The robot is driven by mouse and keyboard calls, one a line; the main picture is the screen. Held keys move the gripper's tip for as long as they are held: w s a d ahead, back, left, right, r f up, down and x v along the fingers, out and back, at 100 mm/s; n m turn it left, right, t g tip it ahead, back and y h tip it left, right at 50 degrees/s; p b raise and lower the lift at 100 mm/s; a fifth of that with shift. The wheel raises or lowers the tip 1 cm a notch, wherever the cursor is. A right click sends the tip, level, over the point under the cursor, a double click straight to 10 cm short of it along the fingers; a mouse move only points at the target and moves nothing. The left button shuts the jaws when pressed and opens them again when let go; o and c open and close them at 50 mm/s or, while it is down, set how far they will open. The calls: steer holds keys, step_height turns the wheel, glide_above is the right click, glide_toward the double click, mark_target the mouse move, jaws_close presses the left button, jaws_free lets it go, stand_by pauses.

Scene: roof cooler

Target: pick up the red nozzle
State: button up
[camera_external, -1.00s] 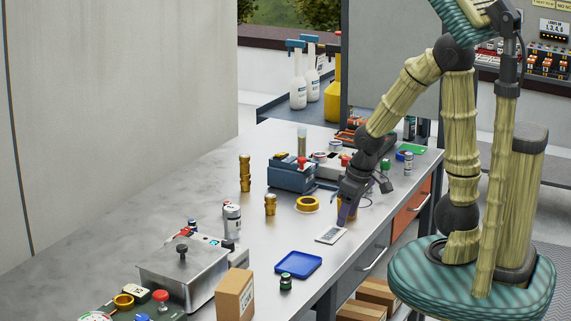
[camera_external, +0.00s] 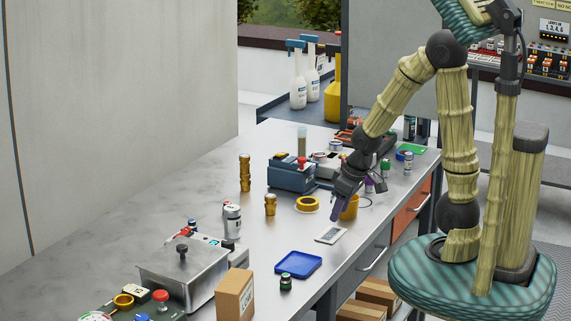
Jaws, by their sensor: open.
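I cannot clearly make out the red nozzle in this view; it may be hidden or too small to tell. Small red parts show at the blue device (camera_external: 291,176) and beyond it, but none is clearly a nozzle. My gripper (camera_external: 337,214) points down over the right part of the metal bench (camera_external: 225,178), with its purple fingers low above the surface. It is open, and I see nothing held in it. It is just left of a yellow cup (camera_external: 350,208) and just above a small grey-white card (camera_external: 330,235).
A yellow tape ring (camera_external: 307,204) and brass fittings (camera_external: 270,205) lie left of my gripper. A blue tray (camera_external: 298,265), a cardboard box (camera_external: 235,295) and a metal container (camera_external: 182,276) stand nearer the camera. The bench's left middle is clear.

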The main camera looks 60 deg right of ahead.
steer(key=w+d+t+p, duration=0.1)
steer(key=w, duration=0.2)
steer(key=w+d+r+n+t, duration=0.1)
steer(key=w, duration=0.3)
steer(key=w+d+n+t+y+p, duration=0.1)
steer(key=w+t, duration=0.1)
steer(key=w, duration=0.1)
steer(key=shift+w+d+r+p, duration=0.15)
steer(key=shift+d+r+p, duration=0.05)
steer(key=shift+d+p, duration=0.1)
steer(key=w+r+n+t+y+p, duration=0.2)
steer(key=w+r+t+y, duration=0.1)
steer(key=w+t+y, duration=0.1)
steer(key=shift+w+a+r, duration=0.2)
steer(key=shift+w+r, duration=0.15)
steer(key=shift+w, duration=0.35)
steer(key=x, duration=1.2)
steer(key=shift+w+a+p, duration=0.15)
steer(key=shift+p, duration=0.25)
